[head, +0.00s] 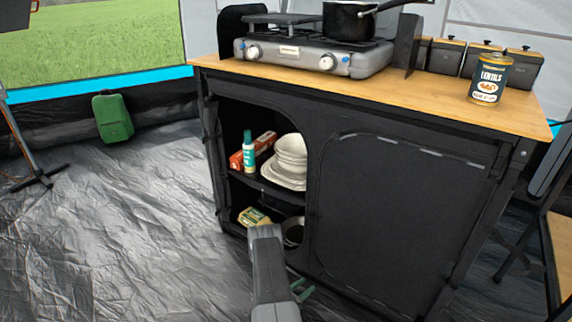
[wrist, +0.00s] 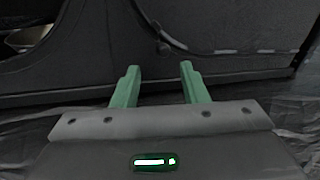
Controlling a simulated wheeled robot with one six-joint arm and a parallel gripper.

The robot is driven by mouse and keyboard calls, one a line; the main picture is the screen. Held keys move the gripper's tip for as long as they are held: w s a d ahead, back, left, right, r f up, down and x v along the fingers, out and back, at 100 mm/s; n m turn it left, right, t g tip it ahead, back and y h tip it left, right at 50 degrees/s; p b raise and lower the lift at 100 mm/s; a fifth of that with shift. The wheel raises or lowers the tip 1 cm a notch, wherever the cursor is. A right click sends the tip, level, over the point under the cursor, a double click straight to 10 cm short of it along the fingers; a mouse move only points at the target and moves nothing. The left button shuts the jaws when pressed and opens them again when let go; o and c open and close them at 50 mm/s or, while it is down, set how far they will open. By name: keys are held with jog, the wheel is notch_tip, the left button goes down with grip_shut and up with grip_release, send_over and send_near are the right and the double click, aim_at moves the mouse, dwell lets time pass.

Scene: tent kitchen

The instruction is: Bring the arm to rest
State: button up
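My gripper (wrist: 158,72) shows in the wrist view with its two green fingers spread apart and nothing between them. It points at the dark lower front of the kitchen cabinet (head: 400,210). In the head view my arm reaches up from the bottom edge, low in front of the cabinet's open compartment. Only a bit of the green gripper (head: 300,289) shows there, beside my grey arm link, near the cabinet's base. I cannot tell the exact gap between the fingers and the cabinet.
The cabinet's wooden top (head: 420,88) holds a stove (head: 310,58) with a black pot (head: 350,20), a lentils can (head: 489,80) and several dark canisters. Bowls (head: 291,155) and boxes sit on the open shelves.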

jog(key=b+x, duration=0.1)
jog(key=x, duration=0.5)
jog(key=shift+b, duration=0.3)
jog(key=shift+d, duration=0.1)
